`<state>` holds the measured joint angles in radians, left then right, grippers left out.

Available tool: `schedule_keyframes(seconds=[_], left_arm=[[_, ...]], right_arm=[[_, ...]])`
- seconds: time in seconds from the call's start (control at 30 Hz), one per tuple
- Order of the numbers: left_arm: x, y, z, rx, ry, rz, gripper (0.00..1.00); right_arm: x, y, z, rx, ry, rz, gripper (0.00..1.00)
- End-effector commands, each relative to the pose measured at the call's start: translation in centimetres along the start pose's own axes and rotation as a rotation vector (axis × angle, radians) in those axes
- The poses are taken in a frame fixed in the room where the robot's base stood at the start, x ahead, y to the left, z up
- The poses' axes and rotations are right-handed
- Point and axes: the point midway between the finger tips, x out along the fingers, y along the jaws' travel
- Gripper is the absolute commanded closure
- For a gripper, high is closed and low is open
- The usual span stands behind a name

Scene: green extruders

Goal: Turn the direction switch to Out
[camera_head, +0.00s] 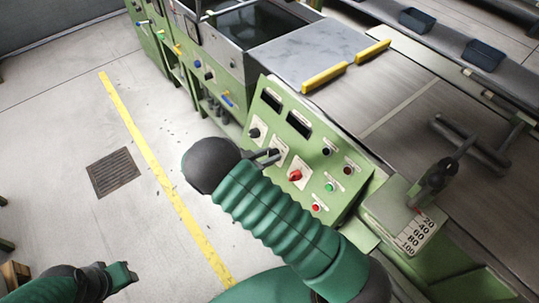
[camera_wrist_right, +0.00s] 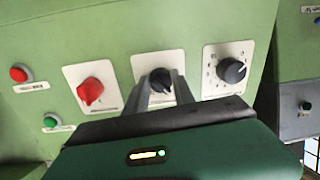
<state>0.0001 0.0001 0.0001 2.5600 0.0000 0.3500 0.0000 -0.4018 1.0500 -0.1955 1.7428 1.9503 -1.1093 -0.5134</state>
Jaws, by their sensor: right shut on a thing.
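The direction switch is a black knob (camera_wrist_right: 160,80) on a white plate, in the middle of the row of knobs in the right wrist view. My right gripper (camera_wrist_right: 161,82) is shut on this knob, with one finger on each side of it. In the head view my right gripper (camera_head: 270,157) reaches the green control panel (camera_head: 338,190), and the hand hides part of the knob. The writing on the knob's plate is too small to read. My left gripper (camera_head: 126,272) is at the lower left, over the floor and away from the panel; its finger gap is unclear.
A red switch (camera_wrist_right: 90,91) and a black dial (camera_wrist_right: 233,70) flank the held knob. A red button (camera_wrist_right: 20,73) and a green button (camera_wrist_right: 50,122) are farther left. A lever (camera_head: 436,185) stands right of the panel. The floor left of the machine is clear.

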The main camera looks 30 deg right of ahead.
Motion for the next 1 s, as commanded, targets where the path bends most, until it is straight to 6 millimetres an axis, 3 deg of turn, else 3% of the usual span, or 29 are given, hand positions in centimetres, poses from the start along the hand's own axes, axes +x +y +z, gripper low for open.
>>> schedule_keyframes(seconds=[0.53,1.0], left_arm=[[0.01,0.0,0.0,0.0,0.0,0.0,0.64],[0.24,0.0,0.05,0.0,0.0,0.0,0.64]], right_arm=[[0.02,0.01,-0.06,0.065,0.007,0.002,1.0],[0.0,-0.1,0.14,0.436,0.024,-0.004,1.0]])
